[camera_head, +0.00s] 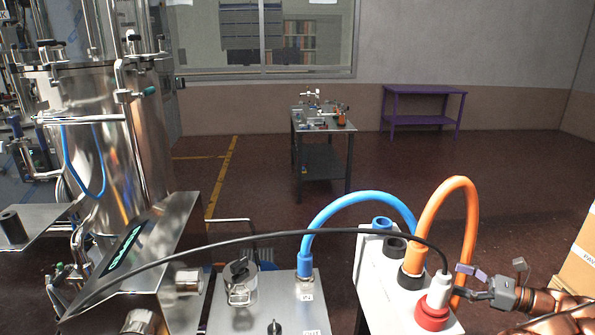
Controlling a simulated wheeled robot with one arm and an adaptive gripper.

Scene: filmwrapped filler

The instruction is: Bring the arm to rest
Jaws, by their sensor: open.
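My gripper (469,282) is at the lower right, on my copper-coloured arm. Its jaws are open, and its fingertips are just right of a white plug (439,291). I cannot tell whether they touch it. The plug stands upright in a red socket (431,318) on a white connector box (372,276). A thin black cable (230,242) arcs left from the plug across the view. Part of my arm is cut off by the right edge.
A thick orange hose (434,195) and a blue hose (345,200) arch over the box area. A steel tank (110,130) stands at left. A cardboard box (578,265) is at the right edge. A cart (322,125) and a purple table (424,92) stand farther back on open floor.

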